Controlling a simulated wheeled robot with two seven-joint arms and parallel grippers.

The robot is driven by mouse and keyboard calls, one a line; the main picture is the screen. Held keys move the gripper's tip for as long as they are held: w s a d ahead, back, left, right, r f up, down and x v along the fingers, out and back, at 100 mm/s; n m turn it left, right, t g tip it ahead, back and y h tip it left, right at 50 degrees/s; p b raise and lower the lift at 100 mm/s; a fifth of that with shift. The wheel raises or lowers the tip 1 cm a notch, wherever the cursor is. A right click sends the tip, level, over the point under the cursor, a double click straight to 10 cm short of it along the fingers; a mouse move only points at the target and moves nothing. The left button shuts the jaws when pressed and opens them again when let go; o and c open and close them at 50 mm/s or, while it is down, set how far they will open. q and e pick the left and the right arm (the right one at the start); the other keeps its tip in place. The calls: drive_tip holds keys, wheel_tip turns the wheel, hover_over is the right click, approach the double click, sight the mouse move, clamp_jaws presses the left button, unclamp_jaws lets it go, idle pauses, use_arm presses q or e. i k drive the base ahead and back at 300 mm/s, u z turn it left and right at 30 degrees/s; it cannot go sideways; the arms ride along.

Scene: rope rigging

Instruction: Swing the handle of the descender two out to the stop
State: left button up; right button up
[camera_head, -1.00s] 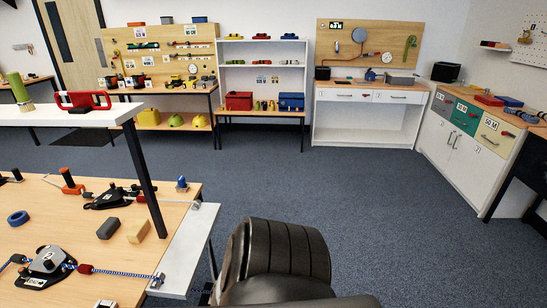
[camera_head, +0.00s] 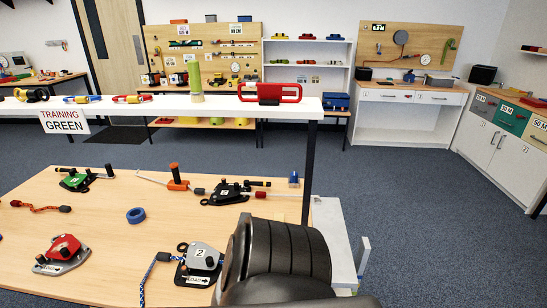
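Descender two (camera_head: 203,256) is a grey-topped device on a black plate, marked "2" with a "LOAD" arrow. It lies on the wooden table at bottom centre. A blue rope (camera_head: 148,275) runs from its left side toward the front edge. A black rounded part shows at its upper left; I cannot tell whether this is the handle. My dark arm link hides the area just right of the descender. Neither gripper is in view.
Other descenders lie on the table: red (camera_head: 62,253), green (camera_head: 78,180) and black (camera_head: 230,192). A blue tape ring (camera_head: 136,215) lies between them. A white shelf (camera_head: 150,107) with a "TRAINING GREEN" sign (camera_head: 64,121) crosses above the table's far side. Bare wood shows around the ring.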

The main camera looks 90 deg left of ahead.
sight(247, 183)
drive_tip(key=k, duration=0.95)
drive_tip(key=u, duration=1.35)
